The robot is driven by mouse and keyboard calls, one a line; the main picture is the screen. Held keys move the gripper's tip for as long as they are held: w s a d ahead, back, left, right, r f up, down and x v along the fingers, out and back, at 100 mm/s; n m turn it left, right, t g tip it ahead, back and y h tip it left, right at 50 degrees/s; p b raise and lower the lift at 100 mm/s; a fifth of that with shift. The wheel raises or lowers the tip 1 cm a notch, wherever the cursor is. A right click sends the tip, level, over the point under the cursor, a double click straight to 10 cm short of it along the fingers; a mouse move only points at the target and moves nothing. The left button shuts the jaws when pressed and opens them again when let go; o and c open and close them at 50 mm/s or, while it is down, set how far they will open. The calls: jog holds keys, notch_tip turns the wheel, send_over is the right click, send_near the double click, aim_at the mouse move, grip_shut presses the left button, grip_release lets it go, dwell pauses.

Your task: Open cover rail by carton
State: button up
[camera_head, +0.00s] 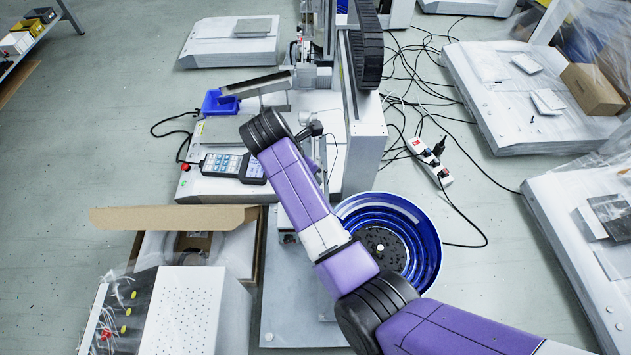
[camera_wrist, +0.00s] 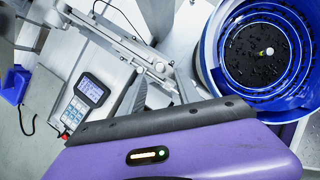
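An opened brown carton (camera_head: 175,218) with its flap raised lies at the lower left in the head view. A slim grey rail-like bar (camera_head: 255,84) is tilted above the screwdriver machine's base. A metal rail (camera_wrist: 118,42) also runs diagonally across the upper part of the wrist view. I cannot tell which of these is the cover rail, or whether it is open. My purple arm reaches up over the machine's front, its black wrist joint beside the machine.
A blue bowl feeder (camera_head: 425,235) with dark small parts stands right of my arm. A handheld pendant (camera_head: 232,165) lies on the machine base near a small blue bin (camera_head: 220,102). A power strip (camera_head: 430,162) and loose cables lie on the floor. Open floor is at left.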

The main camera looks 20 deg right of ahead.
jog(key=b+x, duration=0.3)
jog(key=x, duration=0.3)
jog(key=shift+w+d+f, duration=0.1)
jog(key=shift+d+f, duration=0.1)
jog(key=shift+f, duration=0.15)
jog(key=shift+c, duration=0.4)
grip_shut()
